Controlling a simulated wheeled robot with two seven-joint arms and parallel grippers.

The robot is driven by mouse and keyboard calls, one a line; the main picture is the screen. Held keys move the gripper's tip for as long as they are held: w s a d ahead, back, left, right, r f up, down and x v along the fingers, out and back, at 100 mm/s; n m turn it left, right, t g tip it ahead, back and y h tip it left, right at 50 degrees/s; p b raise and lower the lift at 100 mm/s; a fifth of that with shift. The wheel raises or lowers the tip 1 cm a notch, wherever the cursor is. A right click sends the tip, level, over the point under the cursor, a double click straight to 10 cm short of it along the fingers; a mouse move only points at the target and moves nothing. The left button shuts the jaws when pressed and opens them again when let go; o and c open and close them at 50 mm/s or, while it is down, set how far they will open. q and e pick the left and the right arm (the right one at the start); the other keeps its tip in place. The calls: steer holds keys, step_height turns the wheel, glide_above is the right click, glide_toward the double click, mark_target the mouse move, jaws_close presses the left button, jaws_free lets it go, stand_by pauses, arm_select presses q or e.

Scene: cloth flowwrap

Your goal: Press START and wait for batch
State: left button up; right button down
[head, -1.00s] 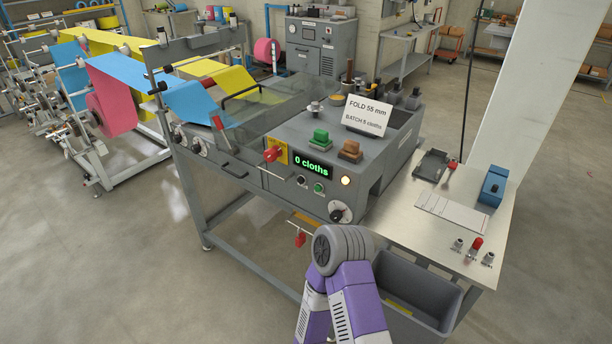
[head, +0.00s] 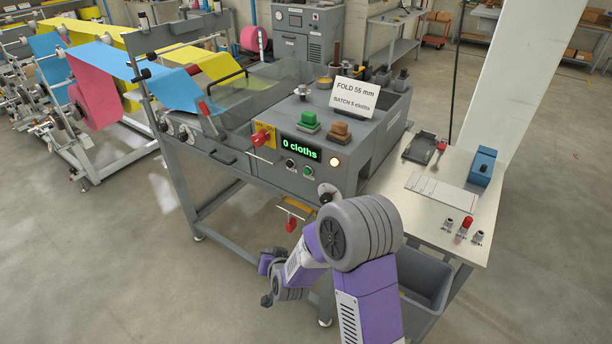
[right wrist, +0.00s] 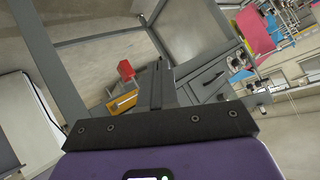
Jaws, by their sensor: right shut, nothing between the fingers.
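My right gripper (right wrist: 160,65) is shut and empty in the right wrist view, pointing toward the machine's lower frame. My left gripper is not in view.
A red-handled part (head: 291,225) hangs under the machine front; it shows in the right wrist view (right wrist: 126,70). A black dial (head: 327,193) is at the panel's lower right. A side table (head: 400,205) and a grey bin (head: 425,270) stand right.

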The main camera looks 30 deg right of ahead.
mark_target(307, 172)
steer(key=w+d+r+m+t+h, duration=0.1)
steer(key=d+r+m+t+h, duration=0.1)
steer(key=r, duration=0.6)
steer(key=w+d+r+m+t+h, duration=0.2)
steer(key=d+r, duration=0.2)
steer(key=r, duration=0.4)
steer(key=shift+d+b, duration=0.25)
steer(key=shift+b, duration=0.1)
steer(key=shift+w+r, duration=0.1)
steer(key=shift+w, duration=0.05)
steer(key=w+d+b, duration=0.1)
steer(key=w+d, duration=0.2)
steer(key=d, duration=0.5)
steer(key=shift+w+b, duration=0.15)
steer(key=shift+b, duration=0.15)
steer(key=shift+d, duration=0.1)
stand_by(0.4)
steer(key=shift+w+d+b, duration=0.15)
steer(key=shift+d+b, duration=0.2)
